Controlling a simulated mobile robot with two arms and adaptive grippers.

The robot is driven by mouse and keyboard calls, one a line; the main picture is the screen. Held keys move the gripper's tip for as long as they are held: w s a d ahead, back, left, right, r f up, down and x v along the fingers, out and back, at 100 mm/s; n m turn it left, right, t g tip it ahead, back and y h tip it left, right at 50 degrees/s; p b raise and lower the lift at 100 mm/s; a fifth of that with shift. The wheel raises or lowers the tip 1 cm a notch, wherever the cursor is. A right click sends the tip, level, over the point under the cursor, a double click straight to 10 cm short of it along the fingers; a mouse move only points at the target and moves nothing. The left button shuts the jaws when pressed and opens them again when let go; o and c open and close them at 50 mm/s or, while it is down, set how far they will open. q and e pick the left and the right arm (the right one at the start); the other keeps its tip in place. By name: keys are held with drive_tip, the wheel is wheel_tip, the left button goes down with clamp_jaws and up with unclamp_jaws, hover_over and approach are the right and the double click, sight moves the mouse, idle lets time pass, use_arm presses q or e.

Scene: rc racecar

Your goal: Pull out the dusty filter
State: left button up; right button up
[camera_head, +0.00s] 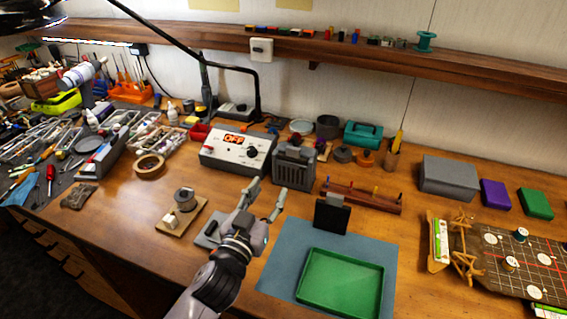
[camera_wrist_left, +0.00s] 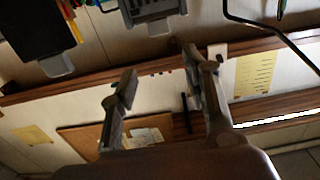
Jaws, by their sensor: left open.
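A grey slotted box (camera_head: 294,168), which looks like the filter housing, stands on the bench right of the control box. In the left wrist view it shows at the top (camera_wrist_left: 150,8), with a pale tab (camera_wrist_left: 158,28) jutting from it. I cannot tell how much of the dusty filter shows there. A black square panel (camera_head: 331,217) stands upright at the back of the blue mat. It also shows in the wrist view (camera_wrist_left: 35,25), with a grey tab. My left gripper (camera_head: 270,187) is open and empty, in front of the grey box. My right gripper is out of view.
A control box (camera_head: 237,150) reading OFF stands left of the grey box. A green tray (camera_head: 341,281) lies on the blue mat (camera_head: 277,268). A spool (camera_head: 184,198) stands left of my arm. A wooden rack (camera_head: 362,197) is to the right.

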use_arm(q)
drive_tip(key=x, duration=0.3)
drive_tip(key=p, duration=0.2)
approach(292, 150)
drive_tip(key=x, duration=0.7)
drive_tip(key=shift+w, duration=0.1)
drive_tip(key=shift+w+d, duration=0.15)
drive_tip(key=shift+w, duration=0.2)
drive_tip(key=shift+w+d, duration=0.15)
drive_tip(key=shift+w, duration=0.1)
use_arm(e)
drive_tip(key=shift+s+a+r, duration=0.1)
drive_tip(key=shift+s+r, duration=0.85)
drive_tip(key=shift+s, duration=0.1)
